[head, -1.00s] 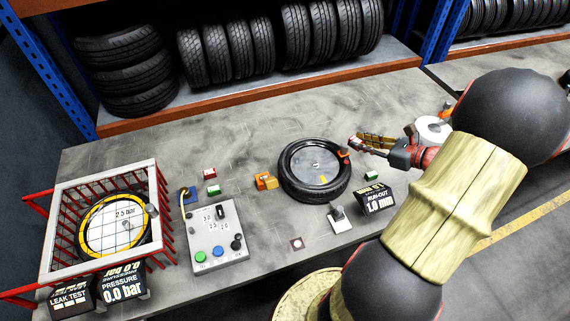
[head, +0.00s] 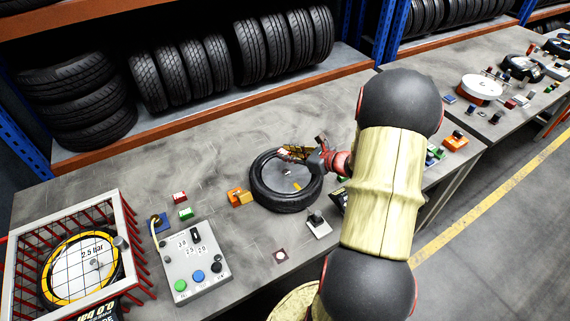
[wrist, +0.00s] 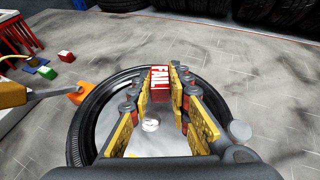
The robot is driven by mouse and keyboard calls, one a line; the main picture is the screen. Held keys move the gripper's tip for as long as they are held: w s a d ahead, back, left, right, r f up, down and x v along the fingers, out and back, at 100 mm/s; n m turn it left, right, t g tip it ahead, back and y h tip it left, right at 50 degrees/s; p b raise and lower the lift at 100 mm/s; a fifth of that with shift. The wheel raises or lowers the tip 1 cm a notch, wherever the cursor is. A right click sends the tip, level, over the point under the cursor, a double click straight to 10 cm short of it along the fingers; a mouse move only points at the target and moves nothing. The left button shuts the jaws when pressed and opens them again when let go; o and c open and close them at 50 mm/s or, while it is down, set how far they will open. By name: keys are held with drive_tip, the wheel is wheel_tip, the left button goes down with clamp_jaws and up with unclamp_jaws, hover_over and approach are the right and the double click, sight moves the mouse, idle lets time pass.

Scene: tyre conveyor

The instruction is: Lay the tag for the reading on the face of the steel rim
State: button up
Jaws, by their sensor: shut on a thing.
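A tyre (head: 262,198) lies flat on the bench with its grey steel rim (head: 273,174) facing up. In the wrist view the rim face (wrist: 160,142) shows between and below the fingers, with a small round white piece on it. My gripper (head: 290,152) is over the far side of the rim. In the wrist view my gripper (wrist: 160,92) is shut on a red tag (wrist: 160,78) with white lettering "FAIL". The tag is held between the fingertips and appears above the wheel; its exact height is unclear. The run-out display is mostly hidden behind my arm.
A red block (head: 179,196) and a green block (head: 186,213) lie left of the tyre. An orange block (head: 239,198) stands close to the tyre's left side. A button box (head: 195,262) and a red cage (head: 125,225) stand at front left. Bench behind the tyre is clear.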

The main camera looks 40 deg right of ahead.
sight(285, 168)
drive_tip(key=shift+w+a+f, duration=0.15)
drive_tip(key=shift+w+f, duration=0.15)
drive_tip(key=shift+f, duration=0.05)
drive_tip(key=shift+w+a+f+b, duration=0.15)
drive_tip(key=shift+f+b, duration=0.45)
drive_tip(key=shift+f, duration=1.2)
drive_tip(key=shift+f, duration=0.2)
drive_tip(key=o, duration=0.9)
drive_tip(key=shift+r, duration=0.15)
